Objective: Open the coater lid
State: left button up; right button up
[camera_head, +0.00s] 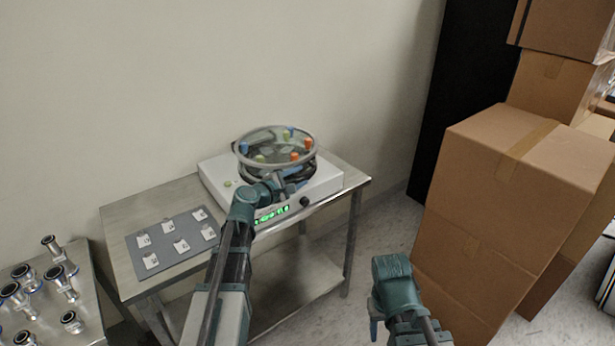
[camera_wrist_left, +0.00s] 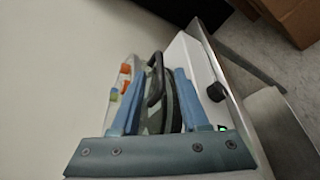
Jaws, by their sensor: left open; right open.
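The coater (camera_head: 329,181) is a white box with a green display and a black knob, standing on a steel table. Its round, clear lid (camera_head: 262,137) with a grey rim and several coloured knobs lies over the dark bowl. In the left wrist view, the open blue fingers (camera_wrist_left: 157,90) are on either side of a black handle (camera_wrist_left: 154,85); contact cannot be told. My right gripper (camera_head: 375,318) is open and empty, low over the floor, away from the coater.
A grey mat (camera_head: 166,257) with several small labelled pieces lies left of the coater. Several metal fittings (camera_head: 62,281) stand on another table at lower left. Cardboard boxes (camera_head: 500,200) are stacked at right. A wall is close behind the coater.

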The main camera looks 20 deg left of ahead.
aim_at(305, 174)
pick_arm(q)
jog(key=shift+b+x, duration=0.4)
jog(key=shift+x, duration=1.95)
jog(key=shift+c, duration=0.3)
grip_shut()
